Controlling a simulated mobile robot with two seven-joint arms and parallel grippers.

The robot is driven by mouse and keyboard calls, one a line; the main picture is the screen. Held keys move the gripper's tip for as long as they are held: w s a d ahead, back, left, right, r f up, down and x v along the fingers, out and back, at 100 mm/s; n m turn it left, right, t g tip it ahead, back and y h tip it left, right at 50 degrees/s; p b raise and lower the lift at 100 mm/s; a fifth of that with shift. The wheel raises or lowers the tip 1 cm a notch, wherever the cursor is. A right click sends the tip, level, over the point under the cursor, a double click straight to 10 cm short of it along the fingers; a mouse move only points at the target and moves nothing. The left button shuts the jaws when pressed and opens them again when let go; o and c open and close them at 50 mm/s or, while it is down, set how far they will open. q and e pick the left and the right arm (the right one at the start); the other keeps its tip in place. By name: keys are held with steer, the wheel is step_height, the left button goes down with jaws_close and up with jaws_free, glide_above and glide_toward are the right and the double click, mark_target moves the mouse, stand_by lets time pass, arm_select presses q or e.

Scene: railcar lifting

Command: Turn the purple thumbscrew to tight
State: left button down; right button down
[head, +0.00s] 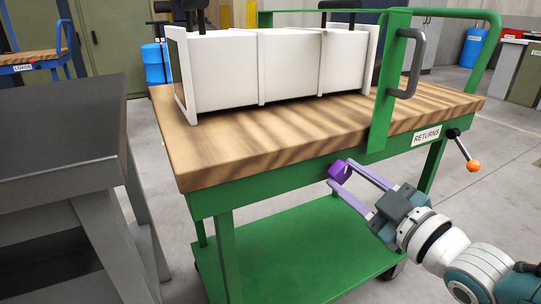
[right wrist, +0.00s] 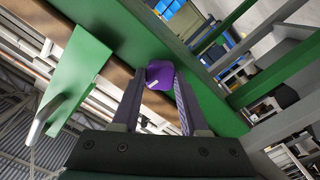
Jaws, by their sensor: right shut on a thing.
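The purple thumbscrew (head: 341,171) sits on the green front rail of the cart, below the wooden top. It also shows in the right wrist view (right wrist: 160,75), between the two fingers. My right gripper (head: 344,174) comes in from the lower right and is shut on the thumbscrew, one finger on each side. In the right wrist view the gripper's fingers (right wrist: 159,90) touch the purple knob near their tips. How far the screw is turned cannot be told. My left gripper is not in view.
The green cart with a wooden top (head: 260,148) carries a long white duct (head: 290,65). A green handle post (head: 386,90) and a lever with an orange knob (head: 473,165) stand near my right arm. A dark grey table (head: 60,130) is at the left.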

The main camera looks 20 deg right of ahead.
steer(key=m, duration=0.3)
steer(key=shift+m, duration=0.4)
steer(key=m, duration=0.8)
steer(key=shift+m, duration=1.9)
steer(key=shift+c, duration=2.2)
jaws_free()
steer(key=shift+s, duration=0.1)
